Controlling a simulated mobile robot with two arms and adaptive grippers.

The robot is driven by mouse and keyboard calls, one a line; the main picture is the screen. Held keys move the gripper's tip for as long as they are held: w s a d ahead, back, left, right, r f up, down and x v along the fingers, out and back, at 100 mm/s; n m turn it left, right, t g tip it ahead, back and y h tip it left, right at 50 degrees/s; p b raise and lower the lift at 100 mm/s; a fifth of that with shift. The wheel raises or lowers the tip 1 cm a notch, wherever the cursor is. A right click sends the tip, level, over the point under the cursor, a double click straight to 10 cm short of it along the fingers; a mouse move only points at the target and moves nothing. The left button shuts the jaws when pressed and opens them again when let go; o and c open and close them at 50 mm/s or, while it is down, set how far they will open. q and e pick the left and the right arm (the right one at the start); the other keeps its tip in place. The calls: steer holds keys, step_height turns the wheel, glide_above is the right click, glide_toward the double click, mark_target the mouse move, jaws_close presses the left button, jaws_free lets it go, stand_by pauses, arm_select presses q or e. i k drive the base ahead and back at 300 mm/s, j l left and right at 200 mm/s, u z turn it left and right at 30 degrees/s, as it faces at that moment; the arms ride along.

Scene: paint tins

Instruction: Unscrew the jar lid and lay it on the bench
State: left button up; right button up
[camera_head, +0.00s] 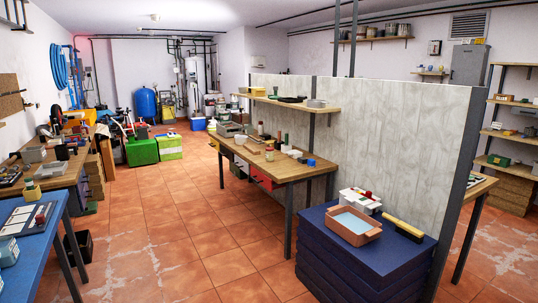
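Neither of my grippers shows in the head view. A wooden bench (290,170) stands against the grey partition in the middle. I see no loose lid that I can make out.
The tiled floor (165,215) between is clear.

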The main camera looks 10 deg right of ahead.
mark_target(269, 156)
steer(key=i, duration=2)
steer(key=i+j+z, duration=0.1)
steer(key=i, duration=1.85)
